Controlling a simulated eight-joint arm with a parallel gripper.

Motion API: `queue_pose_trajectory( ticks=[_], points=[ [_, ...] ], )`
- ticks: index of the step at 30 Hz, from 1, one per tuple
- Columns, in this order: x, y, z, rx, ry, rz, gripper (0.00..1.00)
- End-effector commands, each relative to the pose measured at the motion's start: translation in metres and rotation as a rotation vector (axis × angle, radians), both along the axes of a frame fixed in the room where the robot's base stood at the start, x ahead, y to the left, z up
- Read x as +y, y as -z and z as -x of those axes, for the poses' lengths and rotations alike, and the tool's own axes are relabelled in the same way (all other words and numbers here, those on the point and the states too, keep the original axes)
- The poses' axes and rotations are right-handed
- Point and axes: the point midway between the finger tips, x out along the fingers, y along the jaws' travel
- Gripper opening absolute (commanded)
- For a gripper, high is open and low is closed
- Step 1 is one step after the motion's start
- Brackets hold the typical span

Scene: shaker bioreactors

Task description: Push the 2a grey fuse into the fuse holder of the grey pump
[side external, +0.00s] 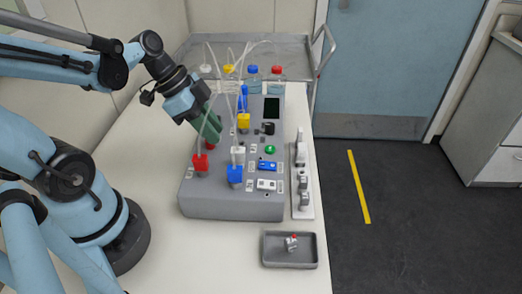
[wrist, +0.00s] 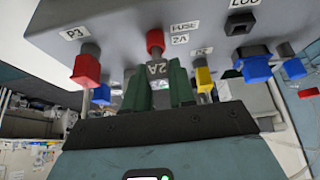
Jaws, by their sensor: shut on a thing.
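My gripper shows in the side external view (side external: 209,130) over the left part of the grey pump (side external: 225,208), its green fingers pointing down. The fuse holder's opening cannot be made out. The fuse is hidden in the side external view.
Red (side external: 200,164), blue (side external: 235,175) and yellow (side external: 243,121) connectors with thin tubes stand on the pump close to my gripper. A grey tray (side external: 290,262) with a small grey and red part lies at the front right. Bottles stand behind the pump.

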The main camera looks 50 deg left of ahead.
Motion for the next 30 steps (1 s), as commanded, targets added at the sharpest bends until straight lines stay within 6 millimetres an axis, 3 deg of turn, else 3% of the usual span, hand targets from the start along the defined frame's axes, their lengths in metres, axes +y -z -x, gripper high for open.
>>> queue_pose_trajectory(
  ticks=[30],
  points=[
    [0.0000, 0.0084, -0.0001, 0.000, 0.000, 0.000, 0.00]
  ],
)
